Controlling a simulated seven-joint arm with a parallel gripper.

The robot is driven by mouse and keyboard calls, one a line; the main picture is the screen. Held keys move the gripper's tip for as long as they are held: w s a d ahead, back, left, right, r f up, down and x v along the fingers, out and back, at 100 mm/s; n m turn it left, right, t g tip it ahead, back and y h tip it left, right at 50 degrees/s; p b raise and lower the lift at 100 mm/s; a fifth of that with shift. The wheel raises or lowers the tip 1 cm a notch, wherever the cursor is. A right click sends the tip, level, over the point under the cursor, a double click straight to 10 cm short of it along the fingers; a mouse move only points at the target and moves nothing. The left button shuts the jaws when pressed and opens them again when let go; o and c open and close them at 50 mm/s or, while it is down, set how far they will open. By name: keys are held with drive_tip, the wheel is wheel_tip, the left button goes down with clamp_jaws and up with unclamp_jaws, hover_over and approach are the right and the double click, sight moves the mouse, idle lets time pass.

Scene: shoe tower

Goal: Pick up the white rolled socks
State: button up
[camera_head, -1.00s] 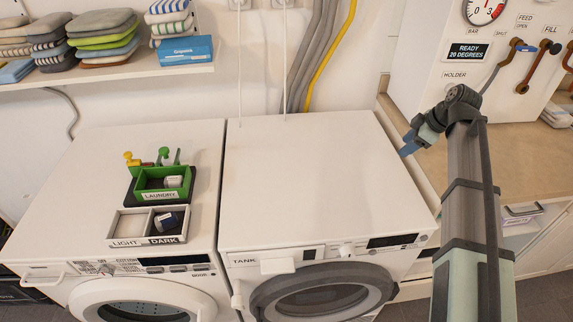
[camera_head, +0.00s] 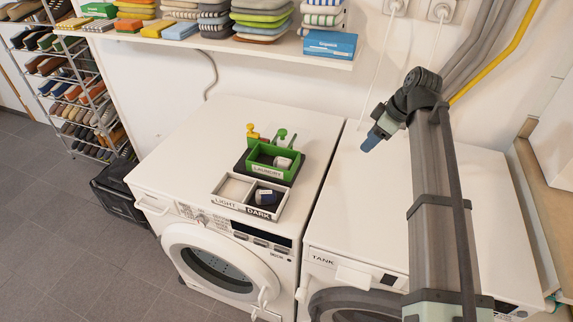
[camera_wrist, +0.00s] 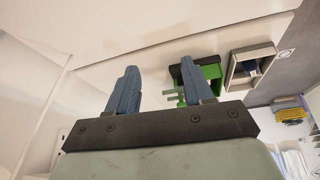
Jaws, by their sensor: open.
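The white rolled socks (camera_head: 283,162) lie in the green LAUNDRY box (camera_head: 262,168) on top of the left washing machine. In front of it is a two-part tray (camera_head: 231,203) marked LIGHT and DARK. A dark rolled pair (camera_head: 264,196) lies in the DARK part; the LIGHT part looks empty. My gripper (camera_head: 371,144) is above the right machine, marked TANK, to the right of the box and apart from it. In the wrist view my gripper (camera_wrist: 158,85) is open and empty. Its right finger partly covers the green box, and I cannot make out the white socks there.
Yellow and green knobs (camera_head: 253,132) stand up behind the box. A shelf (camera_head: 240,46) with folded cloths and a blue carton (camera_head: 330,45) hangs behind the machines. The top of the left machine (camera_head: 190,150) is mostly clear. A shoe rack (camera_head: 85,100) stands at the far left.

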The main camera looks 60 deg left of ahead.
drive_tip(key=n+h, duration=0.1)
drive_tip(key=n, duration=0.1)
approach(285, 161)
wheel_tip(285, 161, up, 3)
drive_tip(key=w, duration=0.1)
drive_tip(key=shift+g, duration=0.4)
drive_tip(key=x, duration=0.8)
drive_tip(key=shift+w+d, duration=0.1)
drive_tip(key=shift+d, duration=0.1)
drive_tip(key=shift+w+x, duration=0.15)
drive_tip(key=shift+x, duration=1.2)
drive_tip(key=shift+w+x, duration=0.1)
drive_tip(key=shift+x, duration=1.3)
drive_tip(key=shift+d+f, duration=0.1)
drive_tip(key=shift+d, duration=0.05)
drive_tip(key=shift+c, duration=0.4)
drive_tip(key=c, duration=0.6)
